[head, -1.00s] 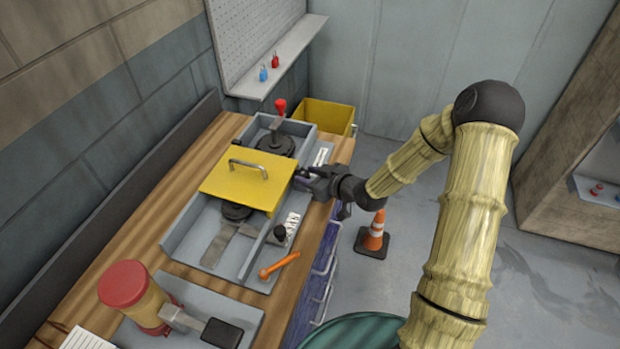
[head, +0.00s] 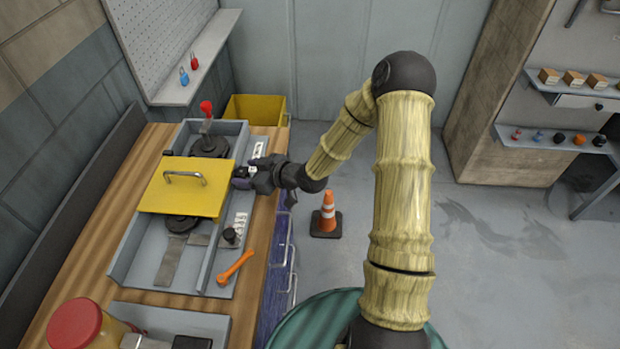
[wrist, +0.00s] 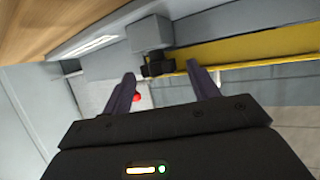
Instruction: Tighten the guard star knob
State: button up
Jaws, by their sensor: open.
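The yellow guard (head: 185,190) with its metal handle lies over the grey machine trough (head: 140,262); it also shows as a yellow strip in the wrist view (wrist: 250,50). The dark star knob (wrist: 157,65) sits by the guard's edge, in front of a grey block (wrist: 150,33). My gripper (wrist: 161,71) is open, with the knob between its fingertips or just beyond them; I cannot tell whether they touch it. In the head view my gripper (head: 244,176) is at the guard's right edge and hides the knob.
A red-topped lever (head: 206,109) stands behind the guard. A black knob (head: 231,236) and an orange wrench (head: 236,266) are in front. A red-lidded jar (head: 80,328) is at the near left. A traffic cone (head: 328,214) stands on the floor to the right.

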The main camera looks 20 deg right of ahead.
jog(key=shift+w+d+r+n+g+y+p, duration=0.15)
jog(key=shift+n+g+y+p, duration=0.25)
jog(key=shift+p, duration=0.4)
jog(key=shift+w+r+n+g+y+p, duration=0.1)
jog(key=shift+n+g+y+p, duration=0.25)
jog(key=shift+p, duration=0.4)
jog(key=n+g+y+p, duration=0.1)
jog(key=n+g+p, duration=0.1)
jog(key=p, duration=0.1)
jog(key=shift+w+d, duration=0.1)
jog(key=shift+w, duration=0.05)
